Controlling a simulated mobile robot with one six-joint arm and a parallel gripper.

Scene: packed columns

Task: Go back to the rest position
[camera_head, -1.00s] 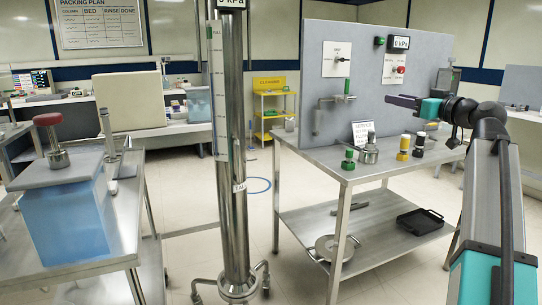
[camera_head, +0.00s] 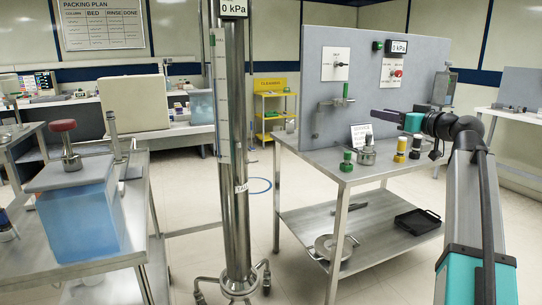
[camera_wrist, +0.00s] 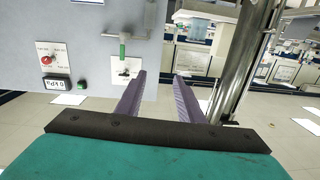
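My gripper (camera_head: 390,114) is at the right in the head view, held up in front of the grey panel and above the steel bench (camera_head: 352,176). In the wrist view my gripper (camera_wrist: 158,80) shows two purple-grey fingers spread apart with nothing between them. The arm is bent, with its teal and black wrist pointing left. No held object shows in either view.
A tall steel column (camera_head: 236,160) stands mid-view, and also shows at the right in the wrist view (camera_wrist: 240,60). The grey panel (camera_head: 350,70) rises from the bench, which bears several small fittings. A blue tank (camera_head: 80,215) stands on a left cart.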

